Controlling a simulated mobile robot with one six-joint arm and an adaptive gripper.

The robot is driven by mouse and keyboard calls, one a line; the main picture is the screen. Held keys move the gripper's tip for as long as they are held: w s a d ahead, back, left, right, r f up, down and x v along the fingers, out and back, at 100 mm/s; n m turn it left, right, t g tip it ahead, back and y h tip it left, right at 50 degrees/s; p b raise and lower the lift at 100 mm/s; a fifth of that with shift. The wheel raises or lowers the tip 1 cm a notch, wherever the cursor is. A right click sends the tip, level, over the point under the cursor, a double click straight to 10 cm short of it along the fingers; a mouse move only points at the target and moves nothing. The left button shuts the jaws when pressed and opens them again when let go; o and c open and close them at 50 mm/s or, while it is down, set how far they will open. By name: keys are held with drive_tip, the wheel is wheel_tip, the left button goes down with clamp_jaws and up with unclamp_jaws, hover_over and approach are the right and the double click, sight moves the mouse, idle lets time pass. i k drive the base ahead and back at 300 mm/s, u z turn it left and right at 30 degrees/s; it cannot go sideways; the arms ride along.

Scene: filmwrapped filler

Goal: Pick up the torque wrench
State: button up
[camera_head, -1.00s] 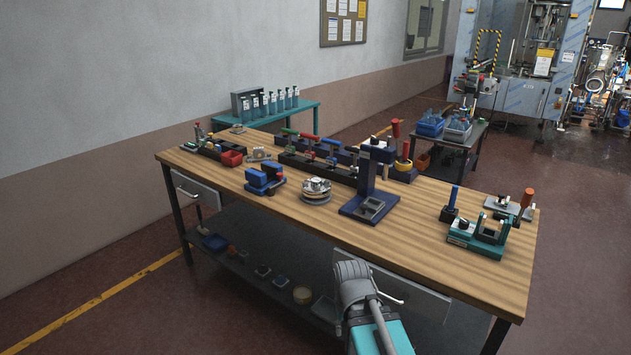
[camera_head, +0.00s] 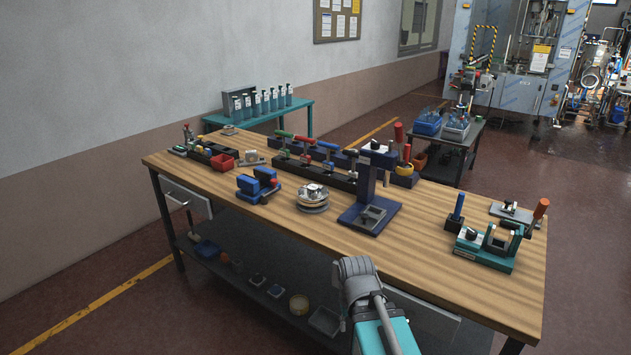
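I cannot tell for sure which thing is the torque wrench. A long dark rack (camera_head: 325,177) at the back middle of the wooden workbench (camera_head: 430,262) holds several tools with coloured handles. Part of my arm (camera_head: 368,290) shows at the bottom, in front of the bench's near edge. My gripper itself is not visible.
A dark blue stand (camera_head: 366,187) rises mid-bench, partly hiding the rack's right end. A round metal stack (camera_head: 313,198) and a blue block fixture (camera_head: 259,187) lie to its left. A teal fixture (camera_head: 488,250) stands at right. The bench's front right is bare.

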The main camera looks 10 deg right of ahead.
sight(283, 152)
drive_tip(key=i, duration=1.2)
drive_tip(key=u, duration=0.05)
